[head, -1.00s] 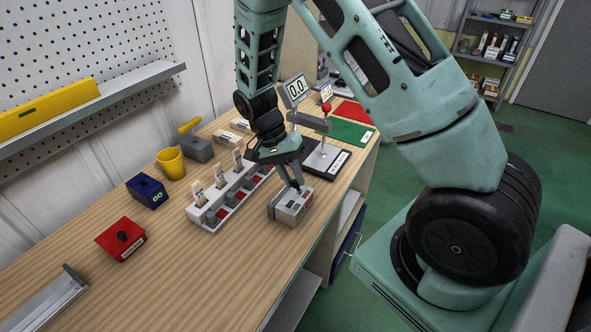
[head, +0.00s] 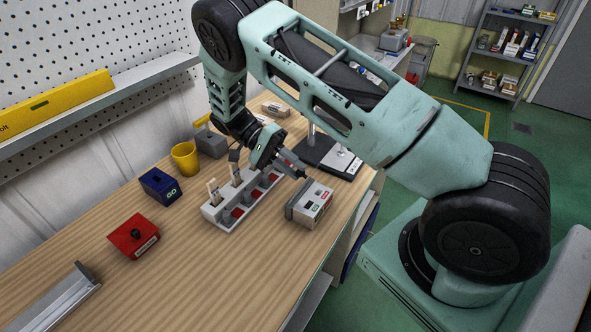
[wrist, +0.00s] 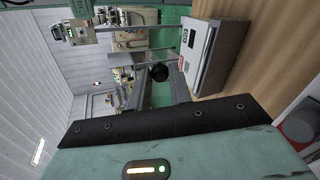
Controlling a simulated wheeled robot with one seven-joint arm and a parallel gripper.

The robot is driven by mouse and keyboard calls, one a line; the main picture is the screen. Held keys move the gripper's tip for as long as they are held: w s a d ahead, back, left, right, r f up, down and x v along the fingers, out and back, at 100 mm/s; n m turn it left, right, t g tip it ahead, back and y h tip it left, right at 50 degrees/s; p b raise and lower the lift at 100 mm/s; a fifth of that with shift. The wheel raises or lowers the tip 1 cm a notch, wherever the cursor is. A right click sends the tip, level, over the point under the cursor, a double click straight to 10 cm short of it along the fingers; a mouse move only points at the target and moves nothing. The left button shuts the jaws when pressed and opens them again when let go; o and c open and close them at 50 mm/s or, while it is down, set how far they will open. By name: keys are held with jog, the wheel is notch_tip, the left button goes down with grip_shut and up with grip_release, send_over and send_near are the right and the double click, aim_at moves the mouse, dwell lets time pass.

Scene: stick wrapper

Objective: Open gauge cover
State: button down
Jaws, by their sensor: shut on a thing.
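A grey box (head: 315,203) with a pale top and red and green labels stands near the bench's front edge. I take it as the gauge; a darker grey upright part (head: 291,211) is at its left side, and I cannot tell whether that is its cover. My gripper (head: 303,175) is just above the box's far left corner. In the wrist view the box (wrist: 204,48) is right of the fingers. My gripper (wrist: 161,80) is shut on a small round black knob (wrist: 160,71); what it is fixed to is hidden.
A pale slotted rack (head: 218,216) stands left of the box. A dark stand base (head: 330,158) is behind. The bench front is clear.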

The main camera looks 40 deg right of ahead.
jog(key=shift+w, duration=0.15)
dwell(0.4)
jog(key=c, duration=1.3)
grip_release()
jog(key=shift+o, duration=0.2)
notch_tip(320, 180, up, 10)
jog(key=b, duration=0.3)
